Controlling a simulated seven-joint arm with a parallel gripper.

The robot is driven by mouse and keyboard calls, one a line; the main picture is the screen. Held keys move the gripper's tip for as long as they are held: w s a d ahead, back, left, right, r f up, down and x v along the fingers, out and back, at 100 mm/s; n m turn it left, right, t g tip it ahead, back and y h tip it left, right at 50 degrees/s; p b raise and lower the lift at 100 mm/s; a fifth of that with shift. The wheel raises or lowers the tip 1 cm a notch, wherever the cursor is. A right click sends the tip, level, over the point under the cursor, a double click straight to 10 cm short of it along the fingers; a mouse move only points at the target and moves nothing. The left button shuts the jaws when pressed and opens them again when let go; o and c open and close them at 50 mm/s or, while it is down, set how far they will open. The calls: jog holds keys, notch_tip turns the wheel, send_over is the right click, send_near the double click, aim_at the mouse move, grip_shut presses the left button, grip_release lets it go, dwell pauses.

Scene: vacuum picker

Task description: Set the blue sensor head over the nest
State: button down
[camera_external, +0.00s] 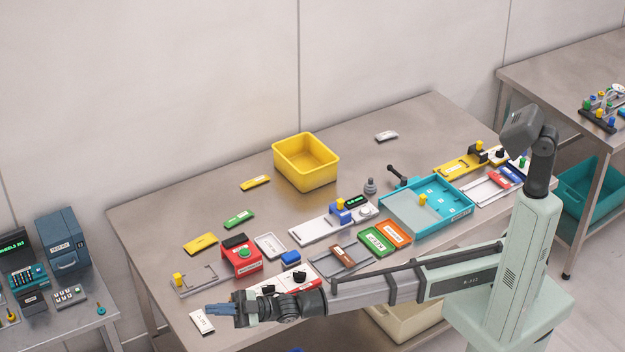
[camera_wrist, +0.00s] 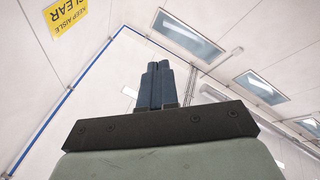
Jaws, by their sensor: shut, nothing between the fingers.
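A blue block with a yellow knob (camera_external: 342,215), which looks like the sensor head, stands on a long white base (camera_external: 313,231) near the middle of the table. A small green-lit display is just behind it. I cannot tell for certain which part is the nest; a round white piece (camera_external: 366,209) sits at the right end of that base. My gripper (camera_external: 214,309) is over the table's front left, pointing left, well apart from the blue block. Its blue fingers (camera_wrist: 155,84) are together and empty in the wrist view, which shows only walls and ceiling behind them.
A yellow bin (camera_external: 333,180) stands at the back. A turquoise tray (camera_external: 457,208) is at the right. A red box with a green button (camera_external: 235,262), a second blue block (camera_external: 289,257) and several flat labelled pieces lie near my arm.

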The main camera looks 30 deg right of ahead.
jog(key=w+d+r+m+t, duration=0.25)
jog(key=w+r, duration=0.35)
jog(key=r, duration=0.6)
jog(key=w+d+m+t+h, duration=0.2)
jog(key=w+d+t, duration=0.15)
jog(key=w, duration=0.35)
jog(key=w+d+f+m+h, duration=0.3)
jog(key=w+d+f+m, duration=0.1)
jog(key=w+d, duration=0.4)
jog(key=w+d+f+m+t+h, duration=0.1)
jog(key=w+d+f+m+h, duration=0.2)
jog(key=w+d, duration=0.55)
jog(key=w+d+f+m+h, duration=0.4)
jog(key=w+d, duration=0.3)
jog(key=w, duration=0.2)
jog(key=w+d+f+m+g+h, duration=0.15)
jog(key=d+f, duration=0.25)
jog(key=d, duration=0.8)
jog(key=w+d+f+m+g+h, duration=0.1)
jog(key=w+d+f+m+g, duration=0.15)
jog(key=d, duration=0.85)
jog(key=s+d+m+g, duration=0.2)
jog(key=s+d, duration=0.3)
jog(key=d, duration=0.6)
jog(key=s+d+f+m+g+y, duration=0.1)
jog(key=s+d+g, duration=0.3)
jog(key=d, duration=0.6)
jog(key=shift+s+d+m+g, duration=0.3)
jog(key=shift+s+d+m, duration=0.15)
jog(key=shift+s, duration=0.4)
